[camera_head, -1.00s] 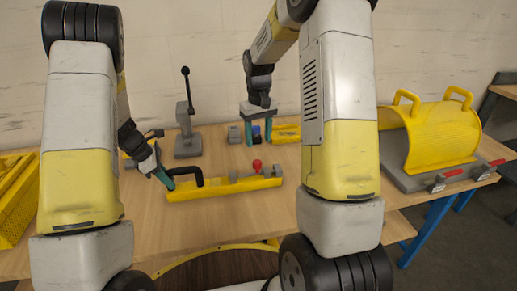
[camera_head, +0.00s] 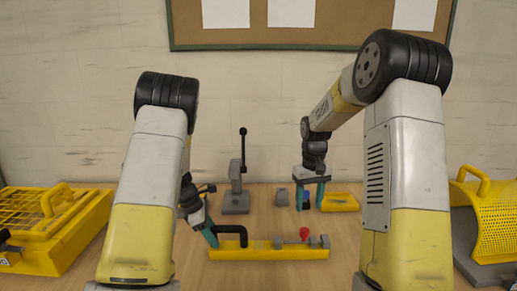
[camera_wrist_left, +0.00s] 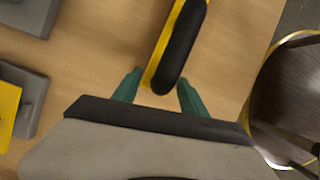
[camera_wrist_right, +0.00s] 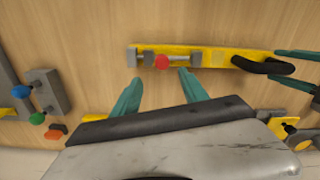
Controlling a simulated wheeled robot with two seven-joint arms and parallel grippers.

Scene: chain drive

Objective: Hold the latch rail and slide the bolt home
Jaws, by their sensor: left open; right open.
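The yellow latch rail (camera_head: 268,254) lies on the table with a black handle (camera_head: 240,231) at its left end. A grey bolt (camera_head: 293,240) with a red knob (camera_head: 304,233) sits along its right part. My left gripper (camera_head: 212,237) is open at the rail's left end; in the left wrist view its fingers (camera_wrist_left: 158,90) stand either side of the handle's near end (camera_wrist_left: 180,45). My right gripper (camera_head: 313,203) is open and empty behind the rail. In the right wrist view the red knob (camera_wrist_right: 162,62) appears just beyond and between its fingertips (camera_wrist_right: 159,78).
A grey stand with a black lever (camera_head: 236,200) is behind the rail. A grey block with coloured knobs (camera_wrist_right: 40,95) and a yellow tray (camera_head: 341,202) are near my right gripper. Yellow guards stand at far left (camera_head: 60,230) and right (camera_head: 490,215). Table in front of the rail is clear.

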